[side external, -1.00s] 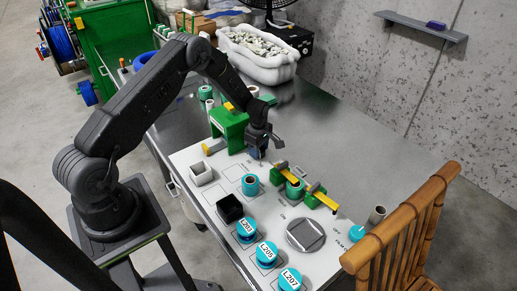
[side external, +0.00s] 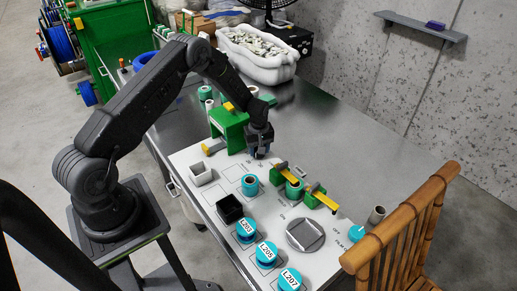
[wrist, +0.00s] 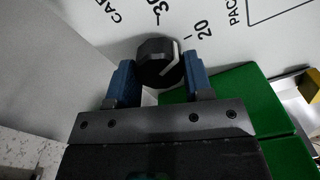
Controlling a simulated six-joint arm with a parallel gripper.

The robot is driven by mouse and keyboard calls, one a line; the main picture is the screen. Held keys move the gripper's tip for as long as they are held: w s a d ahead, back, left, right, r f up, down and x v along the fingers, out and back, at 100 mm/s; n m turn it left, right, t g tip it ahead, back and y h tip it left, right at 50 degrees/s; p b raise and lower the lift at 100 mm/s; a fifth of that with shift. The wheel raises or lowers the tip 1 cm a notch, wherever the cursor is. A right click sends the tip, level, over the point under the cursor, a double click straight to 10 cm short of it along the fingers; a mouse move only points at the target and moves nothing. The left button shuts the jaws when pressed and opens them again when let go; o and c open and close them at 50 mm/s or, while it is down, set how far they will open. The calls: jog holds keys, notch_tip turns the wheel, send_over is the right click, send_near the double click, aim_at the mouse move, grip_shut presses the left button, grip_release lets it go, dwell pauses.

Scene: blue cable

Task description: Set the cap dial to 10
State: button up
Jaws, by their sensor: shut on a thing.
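The cap dial (wrist: 158,62) is a black knob with a white pointer line, seen in the wrist view. The mark for 10 is not visible.
A green stand (side external: 229,124) is close to my gripper.

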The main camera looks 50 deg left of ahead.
jog(key=m, duration=0.4)
jog(key=shift+w+m, duration=0.1)
jog(key=shift+m, duration=0.2)
jog(key=m, duration=0.3)
jog(key=shift+m, duration=0.4)
jog(key=m, duration=0.4)
jog(key=shift+d, duration=0.15)
jog(key=shift+m, duration=1.9)
jog(key=o, duration=0.9)
notch_tip(320, 180, up, 14)
jog(key=shift+f, duration=0.1)
